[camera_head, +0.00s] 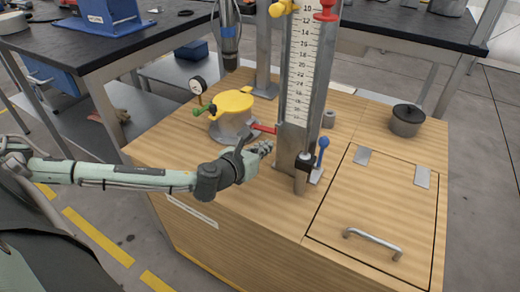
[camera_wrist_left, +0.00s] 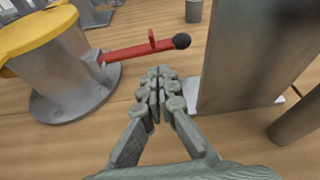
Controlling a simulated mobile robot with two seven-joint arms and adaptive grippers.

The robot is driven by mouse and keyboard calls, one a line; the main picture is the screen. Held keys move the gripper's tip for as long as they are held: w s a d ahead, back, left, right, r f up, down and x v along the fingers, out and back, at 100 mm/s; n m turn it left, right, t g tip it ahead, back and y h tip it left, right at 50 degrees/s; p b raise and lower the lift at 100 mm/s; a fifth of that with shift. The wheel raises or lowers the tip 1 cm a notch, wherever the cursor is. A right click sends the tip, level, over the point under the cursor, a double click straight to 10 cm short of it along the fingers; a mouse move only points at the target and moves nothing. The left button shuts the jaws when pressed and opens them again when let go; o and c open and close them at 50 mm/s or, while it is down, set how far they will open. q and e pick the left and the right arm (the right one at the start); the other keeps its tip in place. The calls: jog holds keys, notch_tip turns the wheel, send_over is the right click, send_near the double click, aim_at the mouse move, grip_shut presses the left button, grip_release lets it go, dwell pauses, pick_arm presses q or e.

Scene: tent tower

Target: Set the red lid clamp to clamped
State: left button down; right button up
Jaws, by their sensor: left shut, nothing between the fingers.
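The red lid clamp (camera_head: 264,128) is a lever that sticks out to the right from the side of a grey pot with a yellow lid (camera_head: 233,102). In the left wrist view the red clamp (camera_wrist_left: 138,52) lies nearly level, with a small upright tab and a black ball at its end. My left gripper (camera_head: 266,147) is shut and empty, just in front of the clamp. In the left wrist view its fingertips (camera_wrist_left: 158,75) are close below the lever, with no clear contact. The clamp's ball end is hidden in the head view. My right gripper is not in view.
A tall metal column with a scale (camera_head: 302,70) stands right of the gripper, with a blue-knobbed lever (camera_head: 322,150) low on it. A pressure gauge (camera_head: 198,86) and green handle (camera_head: 203,110) are at the pot's left.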

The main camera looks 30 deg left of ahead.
aim_at(273, 151)
pick_arm(q)
jog(key=x, duration=0.4)
jog(key=shift+w+f, duration=0.1)
jog(key=shift+w, duration=0.3)
